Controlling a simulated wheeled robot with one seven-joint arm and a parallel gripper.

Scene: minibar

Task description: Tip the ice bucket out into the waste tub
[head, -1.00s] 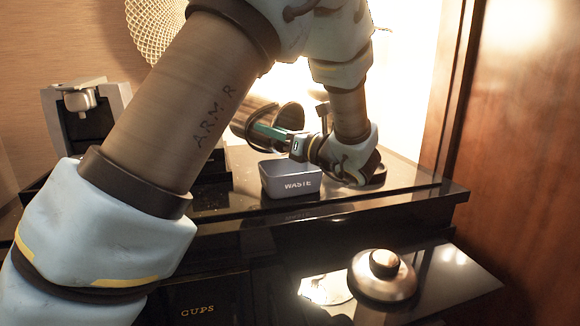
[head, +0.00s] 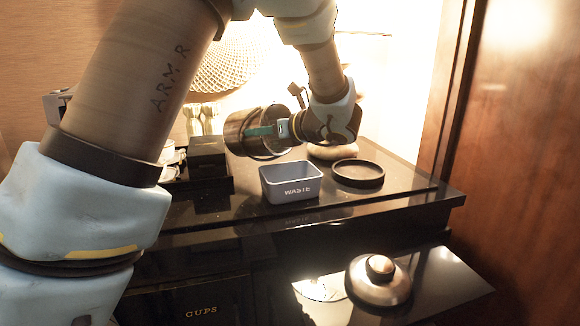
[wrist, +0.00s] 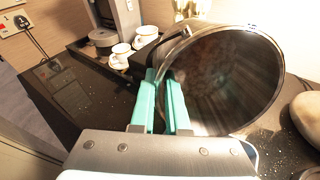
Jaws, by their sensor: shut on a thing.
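My gripper (head: 262,131) has teal fingers and is shut on the ice bucket (head: 236,128), a shiny metal pail with a thin hoop handle. The bucket is tilted well over and held in the air above and slightly left of the waste tub. In the wrist view the fingers (wrist: 162,82) pinch its near rim, and the bucket (wrist: 225,80) shows its open mouth. I see no ice inside, though part of the interior is hidden. The waste tub (head: 291,194) is a small grey box marked WASTE, upright on the black counter; its visible inside looks empty.
A round black tray (head: 358,174) lies right of the tub. A black box (head: 207,158) stands to the left. White cups (wrist: 120,56) show in the wrist view. A metal lid (head: 379,282) rests on the lower surface in front. Small white specks lie on the counter.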

